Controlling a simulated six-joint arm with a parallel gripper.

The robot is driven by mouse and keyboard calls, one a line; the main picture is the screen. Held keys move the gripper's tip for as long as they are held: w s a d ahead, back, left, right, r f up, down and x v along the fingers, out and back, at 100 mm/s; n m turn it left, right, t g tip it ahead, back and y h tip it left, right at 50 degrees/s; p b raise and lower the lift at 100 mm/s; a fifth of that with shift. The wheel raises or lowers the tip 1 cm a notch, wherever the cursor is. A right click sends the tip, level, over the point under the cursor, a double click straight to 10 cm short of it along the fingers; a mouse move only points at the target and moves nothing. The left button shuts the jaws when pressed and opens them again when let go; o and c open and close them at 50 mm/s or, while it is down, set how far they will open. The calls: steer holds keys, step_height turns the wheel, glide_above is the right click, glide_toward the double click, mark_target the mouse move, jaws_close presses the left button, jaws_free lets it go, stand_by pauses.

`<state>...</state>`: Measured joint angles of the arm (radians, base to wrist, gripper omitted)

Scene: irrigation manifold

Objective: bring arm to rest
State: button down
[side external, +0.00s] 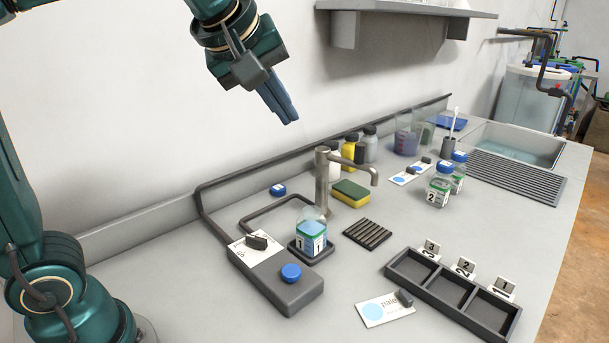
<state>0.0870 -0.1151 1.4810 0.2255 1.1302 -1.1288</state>
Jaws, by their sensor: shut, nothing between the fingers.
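My gripper (284,112) is in the upper middle of the side external view. It hangs in the air in front of the back wall, well above the counter (200,262), tilted down to the right. Its fingers are shut with nothing between them, and it touches nothing.
Below stand a dark box (290,292) with a blue knob, bottle 1 (311,238) on a small pad, and a tap (322,185). A three-compartment tray (432,285) is empty at the right. Bottle 2 (438,188) stands near the sink (515,143). A shelf (410,9) juts from the wall.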

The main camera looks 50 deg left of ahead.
steer(key=s+d+f+m+g+h, duration=0.1)
steer(key=s+f+m+g, duration=0.1)
steer(key=s+f+m, duration=0.9)
steer(key=s+f, duration=0.2)
steer(key=s, duration=0.2)
steer(key=shift+d+f+m+h, duration=0.15)
steer(key=shift+d+m+h, duration=0.15)
steer(key=shift+d+h, duration=0.1)
steer(key=shift+s, duration=0.1)
